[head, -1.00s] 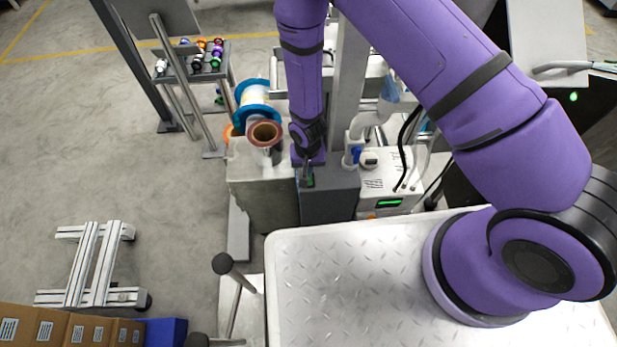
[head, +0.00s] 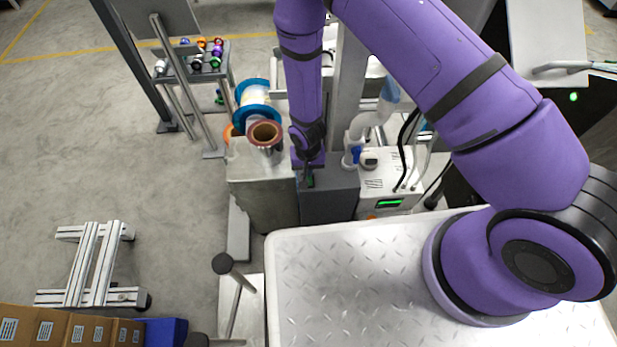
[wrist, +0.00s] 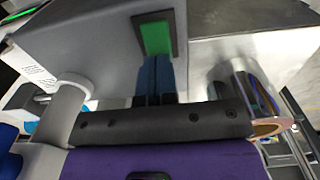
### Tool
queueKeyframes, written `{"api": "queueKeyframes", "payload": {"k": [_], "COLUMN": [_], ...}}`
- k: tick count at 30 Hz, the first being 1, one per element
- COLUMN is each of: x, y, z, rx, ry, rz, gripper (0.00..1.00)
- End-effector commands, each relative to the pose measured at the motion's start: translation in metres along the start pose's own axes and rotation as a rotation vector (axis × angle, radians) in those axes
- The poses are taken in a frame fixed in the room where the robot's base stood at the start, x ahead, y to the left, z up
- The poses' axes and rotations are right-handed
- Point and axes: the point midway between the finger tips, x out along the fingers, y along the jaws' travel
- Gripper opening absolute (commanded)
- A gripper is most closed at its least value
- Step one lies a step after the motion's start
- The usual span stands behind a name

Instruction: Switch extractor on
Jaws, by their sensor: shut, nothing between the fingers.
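A green rocker switch in a dark frame shows in the wrist view (wrist: 156,38), set on the face of a grey box (wrist: 95,45). A white unit with a lit green display (head: 388,203) and a pale hose (head: 365,125) stands to the right.
A film reel with a brown core (head: 265,134) and a blue-flanged reel (head: 257,105) sit just left of my gripper. A pale metal block (head: 262,190) stands beside the grey box. A light tread-plate top (head: 340,285) lies in front. The floor at left is mostly open.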

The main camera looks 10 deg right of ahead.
Motion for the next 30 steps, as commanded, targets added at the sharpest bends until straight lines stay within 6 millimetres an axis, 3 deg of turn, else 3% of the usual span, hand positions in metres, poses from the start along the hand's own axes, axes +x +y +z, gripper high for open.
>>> {"api": "queueKeyframes", "payload": {"k": [30], "x": [0.010], "y": [0.000], "z": [0.000], "rx": [0.000], "ry": [0.000], "rz": [0.000], "gripper": [0.00]}}
